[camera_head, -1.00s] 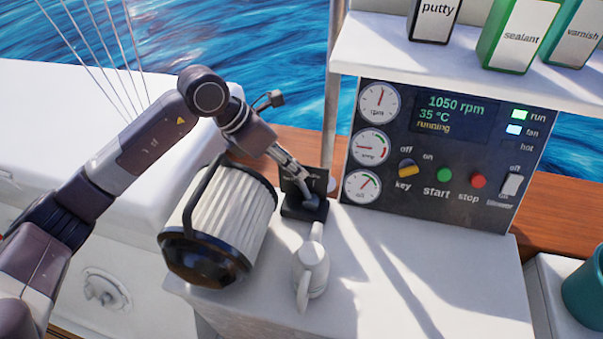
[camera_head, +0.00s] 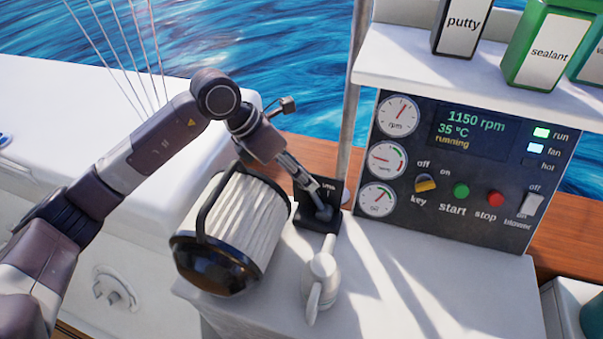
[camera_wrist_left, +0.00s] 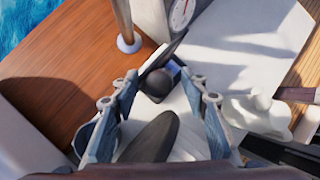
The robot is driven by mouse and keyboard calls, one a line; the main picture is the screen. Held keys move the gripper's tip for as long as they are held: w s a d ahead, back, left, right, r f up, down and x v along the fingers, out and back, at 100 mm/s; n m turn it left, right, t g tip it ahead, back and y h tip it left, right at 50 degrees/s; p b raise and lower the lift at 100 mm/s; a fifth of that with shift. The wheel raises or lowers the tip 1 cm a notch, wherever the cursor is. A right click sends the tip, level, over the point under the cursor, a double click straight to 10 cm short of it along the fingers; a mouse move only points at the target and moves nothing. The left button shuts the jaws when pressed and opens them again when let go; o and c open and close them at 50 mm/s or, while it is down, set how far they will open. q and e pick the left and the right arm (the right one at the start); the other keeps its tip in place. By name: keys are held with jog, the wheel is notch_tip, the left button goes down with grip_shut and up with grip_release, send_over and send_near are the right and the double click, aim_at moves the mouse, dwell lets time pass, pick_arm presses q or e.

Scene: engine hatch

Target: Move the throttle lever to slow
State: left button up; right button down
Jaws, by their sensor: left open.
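The throttle (camera_head: 305,221) is a small black unit with an upright labelled plate, on the white counter left of the engine panel. My left gripper (camera_head: 320,207) reaches down to it from the upper left and hides most of its lever in the head view. In the left wrist view the throttle lever's dark round knob (camera_wrist_left: 156,84) lies between the tips of my open left gripper (camera_wrist_left: 159,93). I cannot tell whether a finger touches it. The panel display (camera_head: 468,128) reads 1150 rpm, 35 °C, running. My right gripper is not in view.
A large pleated filter (camera_head: 235,225) with a black handle stands close left of the throttle. A metal pole (camera_head: 350,120) rises behind. A shelf (camera_head: 470,65) with containers overhangs the panel. The counter's right part is clear.

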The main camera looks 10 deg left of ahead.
pick_arm(q)
jog(key=v, duration=1.1)
jog(key=shift+a, duration=0.3)
